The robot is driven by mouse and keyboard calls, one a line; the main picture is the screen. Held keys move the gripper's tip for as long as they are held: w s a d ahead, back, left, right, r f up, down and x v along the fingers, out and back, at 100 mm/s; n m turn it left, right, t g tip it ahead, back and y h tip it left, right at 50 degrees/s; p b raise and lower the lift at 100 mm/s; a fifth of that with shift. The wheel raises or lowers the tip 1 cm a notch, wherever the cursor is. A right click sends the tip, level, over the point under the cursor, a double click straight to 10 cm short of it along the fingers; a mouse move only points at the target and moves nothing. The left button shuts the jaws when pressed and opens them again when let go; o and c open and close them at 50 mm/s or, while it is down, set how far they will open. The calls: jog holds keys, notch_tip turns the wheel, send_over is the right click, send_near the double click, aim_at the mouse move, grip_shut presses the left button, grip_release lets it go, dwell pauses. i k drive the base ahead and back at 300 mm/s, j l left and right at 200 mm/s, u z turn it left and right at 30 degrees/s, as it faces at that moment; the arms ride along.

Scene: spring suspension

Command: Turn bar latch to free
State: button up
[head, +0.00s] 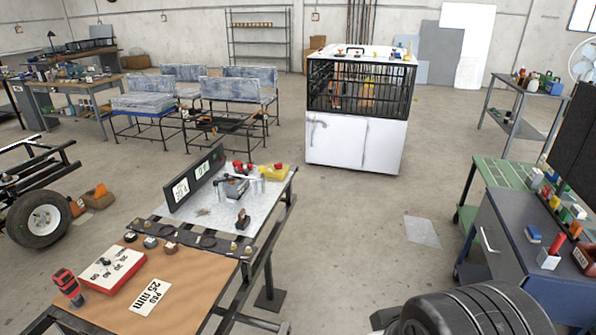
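A white cabinet (342,147) with a black mesh cage (390,88) on its upper half stands at the back centre. A small grey bar-like fitting (317,121) sits at the upper left of its white front. It may be the bar latch, but it is too small to tell for sure, and its position cannot be read. Orange parts (368,92) show behind the mesh. My gripper is not in view. Part of my own arm fills the bottom right and is well apart from the cabinet.
A workbench (200,278) with a red drill (67,287) and red-edged box (112,268) stands at the lower left. A blue-grey cabinet (505,262) and a green-topped cart (497,172) stand at the right. Open concrete floor lies between them, with a grey sheet (422,231) on it.

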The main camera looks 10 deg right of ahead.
aim_at(262, 169)
jog(key=i+u, duration=0.15)
jog(key=i+l, duration=0.65)
jog(key=l, duration=0.15)
jog(key=i+l+z, duration=0.1)
jog(key=i+l, duration=0.5)
jog(key=l, duration=0.2)
jog(key=i+j, duration=0.25)
jog(key=i, duration=0.3)
jog(key=i+j+z, duration=0.1)
jog(key=i+j, duration=0.15)
jog(key=i, duration=0.25)
jog(key=i+j, duration=0.3)
jog(key=i, duration=0.2)
jog(key=i+z, duration=0.05)
